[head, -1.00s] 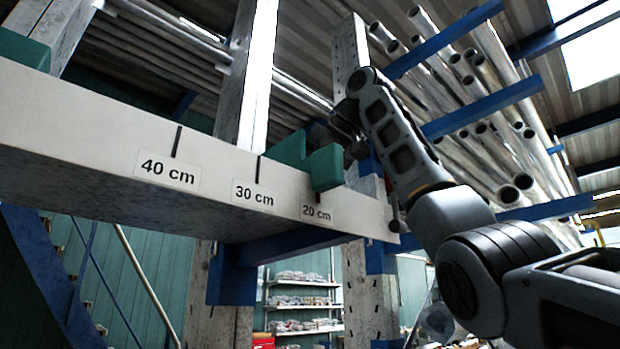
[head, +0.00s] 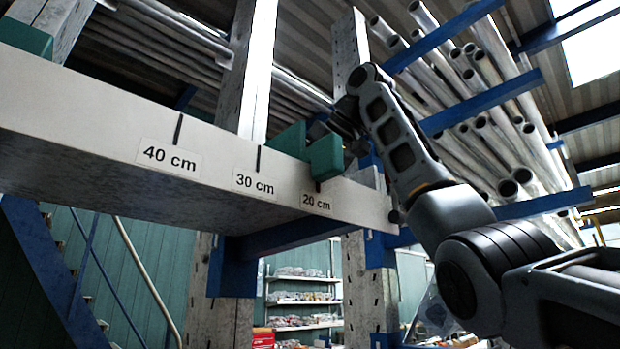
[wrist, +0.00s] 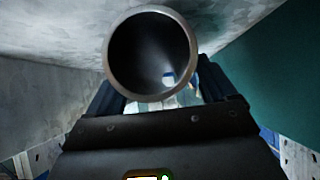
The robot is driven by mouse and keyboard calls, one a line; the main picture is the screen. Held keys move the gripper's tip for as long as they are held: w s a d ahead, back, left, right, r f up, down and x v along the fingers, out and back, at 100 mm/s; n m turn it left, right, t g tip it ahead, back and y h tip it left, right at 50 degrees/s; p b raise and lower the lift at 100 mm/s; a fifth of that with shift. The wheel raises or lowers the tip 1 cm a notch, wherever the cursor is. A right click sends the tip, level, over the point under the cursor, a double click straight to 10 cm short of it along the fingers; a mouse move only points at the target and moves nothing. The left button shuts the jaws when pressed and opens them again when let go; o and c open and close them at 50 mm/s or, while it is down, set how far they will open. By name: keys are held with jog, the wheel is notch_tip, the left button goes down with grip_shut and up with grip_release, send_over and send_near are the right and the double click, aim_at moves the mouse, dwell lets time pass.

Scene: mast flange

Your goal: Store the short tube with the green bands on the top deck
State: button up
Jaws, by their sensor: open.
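A grey metal tube (wrist: 148,50) shows end-on in the wrist view, its round open mouth toward the camera. No green bands can be seen on it. My gripper (wrist: 162,92) is open, with one finger on each side of the tube's lower part; contact cannot be told. In the head view my gripper (head: 338,122) is high at the end of my arm, behind and above a green block, mostly hidden. The tube cannot be made out there. The pale deck (head: 90,115) has a front edge marked 40, 30 and 20 cm.
Green blocks (head: 325,157) stand on the deck near the 20 cm mark, close to my gripper. Another green block (head: 25,38) is at the far left. Metal posts (head: 245,75) rise behind. Blue rack arms (head: 480,105) hold many long pipes at right.

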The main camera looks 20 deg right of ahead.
jog(key=b+v, duration=0.1)
jog(key=v, duration=0.6)
jog(key=shift+s+d, duration=0.1)
jog(key=shift+s+r+b, duration=0.2)
jog(key=shift+s+b, duration=0.05)
jog(key=shift+b, duration=0.05)
dwell(0.6)
